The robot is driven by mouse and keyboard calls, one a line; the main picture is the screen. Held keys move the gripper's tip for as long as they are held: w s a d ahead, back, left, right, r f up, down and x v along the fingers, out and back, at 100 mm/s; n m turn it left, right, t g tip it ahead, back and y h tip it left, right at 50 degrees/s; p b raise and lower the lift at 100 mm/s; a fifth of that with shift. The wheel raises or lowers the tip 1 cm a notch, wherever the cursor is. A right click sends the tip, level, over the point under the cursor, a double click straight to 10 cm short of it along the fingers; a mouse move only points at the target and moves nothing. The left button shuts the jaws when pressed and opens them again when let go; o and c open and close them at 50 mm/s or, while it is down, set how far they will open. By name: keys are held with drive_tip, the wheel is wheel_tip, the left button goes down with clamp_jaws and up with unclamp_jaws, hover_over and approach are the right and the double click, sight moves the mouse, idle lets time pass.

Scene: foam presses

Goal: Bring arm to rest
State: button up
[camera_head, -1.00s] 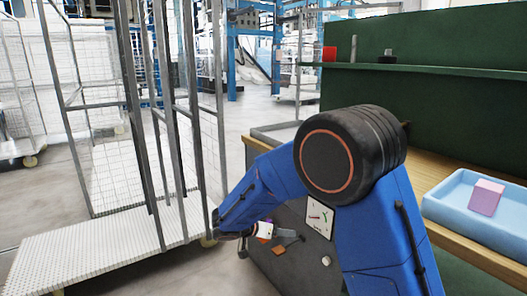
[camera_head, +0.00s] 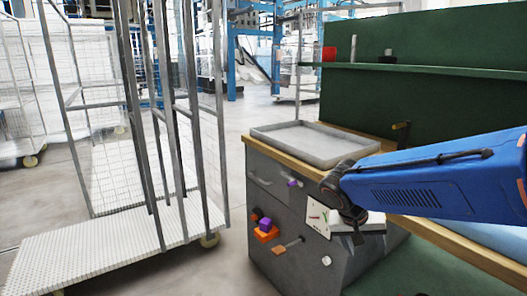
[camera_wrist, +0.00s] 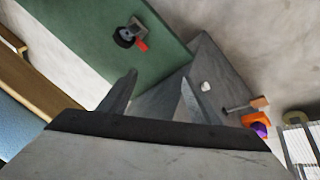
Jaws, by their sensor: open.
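My gripper (camera_head: 357,238) hangs in front of the grey cabinet of the workbench, at the end of my blue arm, which reaches in from the right edge. Its fingers point down and hold nothing that I can see. In the wrist view the two fingers of my gripper (camera_wrist: 152,95) stand apart, with the cabinet side and green surface beyond them. My arm hides part of the bench top and most of the light blue tray.
The grey cabinet (camera_head: 265,215) carries an orange holder (camera_head: 265,235) and a white knob (camera_head: 326,261). An empty grey tray (camera_head: 315,145) lies on the bench. A wire cage trolley (camera_head: 110,245) stands at the left. Floor between trolley and cabinet is clear.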

drive_tip(key=s+d+r+n+t+y, duration=0.1)
drive_tip(key=s+n+y, duration=0.3)
drive_tip(key=s, duration=1.4)
drive_tip(key=shift+d+t+y, duration=0.25)
drive_tip(key=shift+t+y, duration=0.15)
drive_tip(key=shift+t, duration=0.3)
